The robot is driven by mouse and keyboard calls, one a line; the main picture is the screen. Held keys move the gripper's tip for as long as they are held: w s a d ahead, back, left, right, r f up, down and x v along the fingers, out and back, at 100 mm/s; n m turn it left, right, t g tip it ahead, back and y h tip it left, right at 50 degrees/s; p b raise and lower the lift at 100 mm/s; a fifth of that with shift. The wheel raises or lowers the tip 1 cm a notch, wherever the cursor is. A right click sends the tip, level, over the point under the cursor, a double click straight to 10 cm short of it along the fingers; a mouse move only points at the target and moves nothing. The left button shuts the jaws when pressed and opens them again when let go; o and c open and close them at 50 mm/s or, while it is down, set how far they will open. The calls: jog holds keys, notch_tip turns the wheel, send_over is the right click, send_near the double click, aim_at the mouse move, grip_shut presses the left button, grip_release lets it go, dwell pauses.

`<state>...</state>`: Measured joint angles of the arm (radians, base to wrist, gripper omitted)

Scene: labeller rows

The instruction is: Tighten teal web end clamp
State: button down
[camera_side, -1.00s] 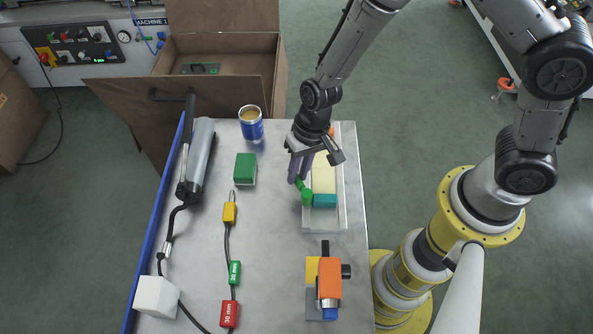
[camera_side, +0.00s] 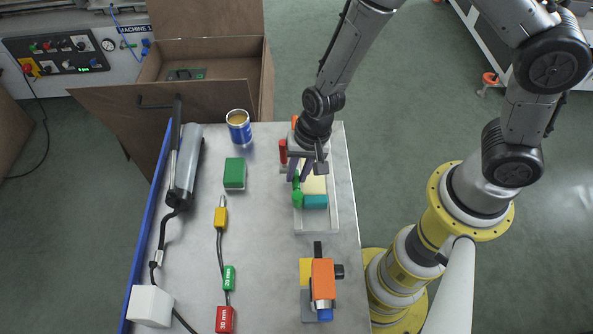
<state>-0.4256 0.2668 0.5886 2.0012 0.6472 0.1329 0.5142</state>
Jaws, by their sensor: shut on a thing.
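A teal block (camera_side: 315,202) sits in a pale grey tray (camera_side: 318,224) at the right side of the bench, against a cream block (camera_side: 315,185). A bright green lever with a round hub (camera_side: 298,199) is at the left side of the teal block. My gripper (camera_side: 299,179) points down over the tray, its dark fingers shut on the upper part of the green lever. The fingers partly hide the lever and the cream block. The exact contact is too small to see.
A red part (camera_side: 283,152) stands left of my gripper. A blue can (camera_side: 239,127) and a green block (camera_side: 235,173) are further left. An orange device (camera_side: 323,280) sits in front of the tray. Cabled yellow, green and red tags lie on the left-middle bench.

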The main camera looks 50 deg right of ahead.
aim_at(309, 187)
jog(key=shift+r, duration=0.1)
jog(key=c, duration=0.8)
grip_release()
jog(key=shift+o, duration=0.2)
notch_tip(309, 187, up, 14)
jog(key=s+d, duration=0.1)
jog(key=d, duration=0.1)
jog(key=shift+s+f, duration=0.25)
jog(key=shift+s, duration=0.15)
